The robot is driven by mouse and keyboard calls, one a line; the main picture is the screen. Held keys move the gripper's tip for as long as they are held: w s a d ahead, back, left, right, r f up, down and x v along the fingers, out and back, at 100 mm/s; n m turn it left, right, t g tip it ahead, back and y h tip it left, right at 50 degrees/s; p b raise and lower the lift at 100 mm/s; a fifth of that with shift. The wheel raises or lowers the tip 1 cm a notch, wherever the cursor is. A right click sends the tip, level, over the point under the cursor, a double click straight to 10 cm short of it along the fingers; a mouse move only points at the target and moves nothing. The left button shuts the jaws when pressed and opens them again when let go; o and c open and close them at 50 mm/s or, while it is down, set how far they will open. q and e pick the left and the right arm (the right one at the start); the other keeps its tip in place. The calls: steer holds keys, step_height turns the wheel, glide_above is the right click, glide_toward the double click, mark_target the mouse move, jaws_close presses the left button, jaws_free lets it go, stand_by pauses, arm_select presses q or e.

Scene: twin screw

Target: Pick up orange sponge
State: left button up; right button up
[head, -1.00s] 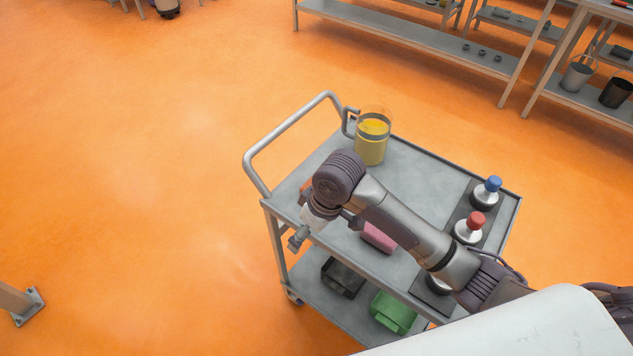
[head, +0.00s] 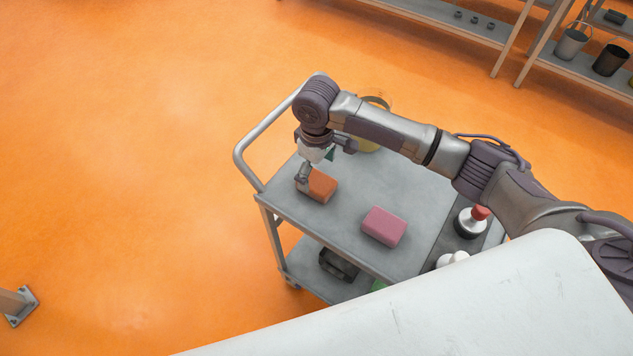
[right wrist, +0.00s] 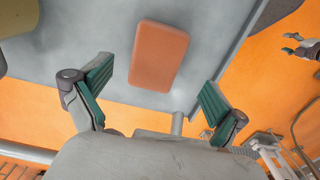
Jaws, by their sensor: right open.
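The orange sponge (head: 318,186) lies flat on the top shelf of the grey cart (head: 350,208), near its left end. In the right wrist view the sponge (right wrist: 158,56) lies beyond and between the spread fingertips, apart from both. My right gripper (head: 318,170) hangs just above and behind the sponge in the head view, partly hiding its upper left edge. In the right wrist view my right gripper (right wrist: 155,98) is open and empty, with green pads. My left gripper is not in view.
A pink sponge (head: 384,226) lies to the right on the cart. A red-topped item (head: 473,217) stands on a dark strip at the right. A yellow container (head: 376,104) is partly hidden behind my arm. The cart handle (head: 262,130) rises at the left.

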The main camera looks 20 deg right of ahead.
mark_target(319, 182)
steer(key=shift+s+d+f, duration=0.1)
steer(key=shift+d+f, duration=0.05)
steer(key=shift+f, duration=0.5)
steer(key=f, duration=0.1)
steer(key=f+p, duration=0.1)
steer(key=f, duration=0.1)
steer(key=shift+d+f, duration=0.2)
steer(key=shift+f, duration=0.35)
steer(key=shift+c, duration=0.7)
steer(key=c, duration=0.9)
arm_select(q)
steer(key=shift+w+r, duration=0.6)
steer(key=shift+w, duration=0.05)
arm_select(e)
steer(key=shift+r, duration=0.1)
